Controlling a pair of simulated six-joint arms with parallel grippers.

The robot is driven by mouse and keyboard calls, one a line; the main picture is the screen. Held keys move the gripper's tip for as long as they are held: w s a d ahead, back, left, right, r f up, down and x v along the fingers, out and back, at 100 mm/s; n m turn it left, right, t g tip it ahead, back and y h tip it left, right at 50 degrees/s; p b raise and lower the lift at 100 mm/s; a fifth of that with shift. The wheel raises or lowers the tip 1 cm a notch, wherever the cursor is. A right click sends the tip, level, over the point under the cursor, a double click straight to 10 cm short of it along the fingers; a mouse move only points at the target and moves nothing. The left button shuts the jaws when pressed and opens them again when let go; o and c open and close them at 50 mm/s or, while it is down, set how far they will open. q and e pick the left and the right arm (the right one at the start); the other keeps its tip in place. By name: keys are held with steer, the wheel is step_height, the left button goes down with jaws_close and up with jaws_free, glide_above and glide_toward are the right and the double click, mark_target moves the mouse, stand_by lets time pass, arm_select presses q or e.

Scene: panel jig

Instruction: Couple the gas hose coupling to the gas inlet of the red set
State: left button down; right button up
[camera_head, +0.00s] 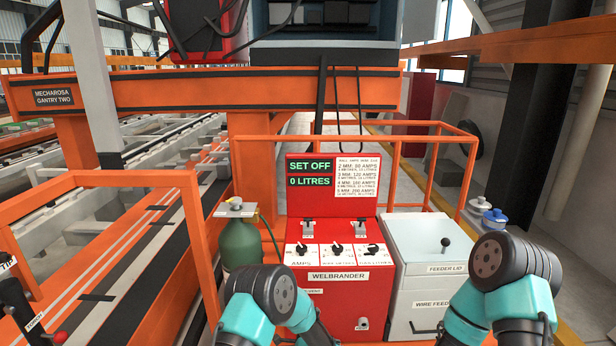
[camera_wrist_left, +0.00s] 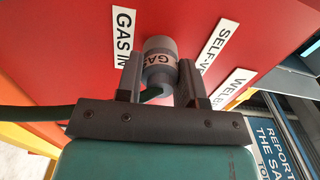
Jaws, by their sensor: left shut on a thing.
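The red set (camera_head: 330,262), marked WELBRANDER, stands in the middle of the head view; its display reads SET OFF and 0 LITRES. In the left wrist view its red side (camera_wrist_left: 75,60) carries a GAS IN label (camera_wrist_left: 124,32). My left gripper (camera_wrist_left: 159,80) is shut on the grey gas hose coupling (camera_wrist_left: 158,46), which has a GAS label. The coupling's far end is at or close to the red side, beside the label. The gas inlet is hidden behind it, so I cannot tell whether they are joined. The head view shows neither gripper.
A green gas cylinder (camera_head: 240,243) stands left of the set with a dark hose (camera_head: 269,228). The white wire feed box (camera_head: 428,250) stands on the right. Orange rails (camera_head: 420,125) surround the set. Other labels (camera_wrist_left: 222,45) are close to the coupling.

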arm_select(q)
steer(key=c, duration=0.7)
jaws_free()
steer(key=shift+o, duration=0.2)
steer(key=s, duration=0.9)
steer(key=shift+a, duration=0.1)
